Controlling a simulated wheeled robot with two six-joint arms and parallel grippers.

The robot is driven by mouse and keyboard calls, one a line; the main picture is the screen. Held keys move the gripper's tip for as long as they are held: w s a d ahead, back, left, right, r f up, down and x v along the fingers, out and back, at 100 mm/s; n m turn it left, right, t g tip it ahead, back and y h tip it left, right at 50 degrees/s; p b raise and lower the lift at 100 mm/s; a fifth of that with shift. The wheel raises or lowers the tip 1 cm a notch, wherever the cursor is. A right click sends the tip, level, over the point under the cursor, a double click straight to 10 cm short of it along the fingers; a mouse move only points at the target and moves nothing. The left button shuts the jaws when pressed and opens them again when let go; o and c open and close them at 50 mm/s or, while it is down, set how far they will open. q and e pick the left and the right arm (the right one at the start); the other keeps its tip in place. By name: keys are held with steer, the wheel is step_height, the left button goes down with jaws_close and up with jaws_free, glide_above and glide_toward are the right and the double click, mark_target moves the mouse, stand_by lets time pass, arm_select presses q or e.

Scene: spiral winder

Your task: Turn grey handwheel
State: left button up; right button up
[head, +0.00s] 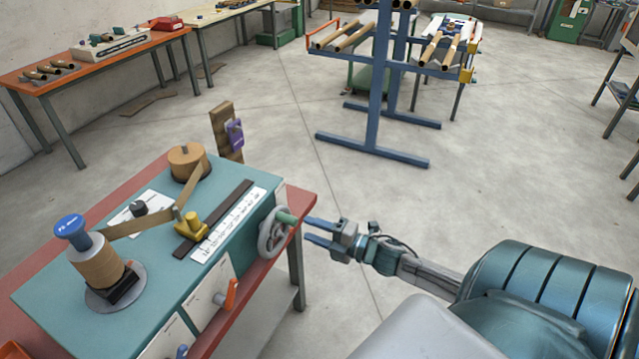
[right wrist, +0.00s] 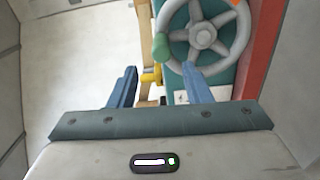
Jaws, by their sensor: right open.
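The grey handwheel (head: 273,232) is mounted on the right end of the teal winder (head: 150,255), and a green handle (head: 287,218) sticks out from its rim. My right gripper (head: 307,230) is open, with its blue fingers pointing left toward the handle, close to it. In the right wrist view the spoked handwheel (right wrist: 203,32) shows at the top right. Its green handle (right wrist: 161,46) lies beyond the fingertips, between their lines, and the gripper (right wrist: 162,72) is empty. I cannot tell any contact from these views. My left gripper is not in view.
The winder stands on a red-topped table (head: 305,200). A blue rack (head: 380,90) stands behind on the floor. The floor right of the table is clear around my right arm.

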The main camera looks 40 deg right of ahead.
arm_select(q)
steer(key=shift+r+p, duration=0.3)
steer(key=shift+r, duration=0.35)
arm_select(e)
steer(key=shift+s+d, duration=0.2)
steer(key=shift+s, duration=0.4)
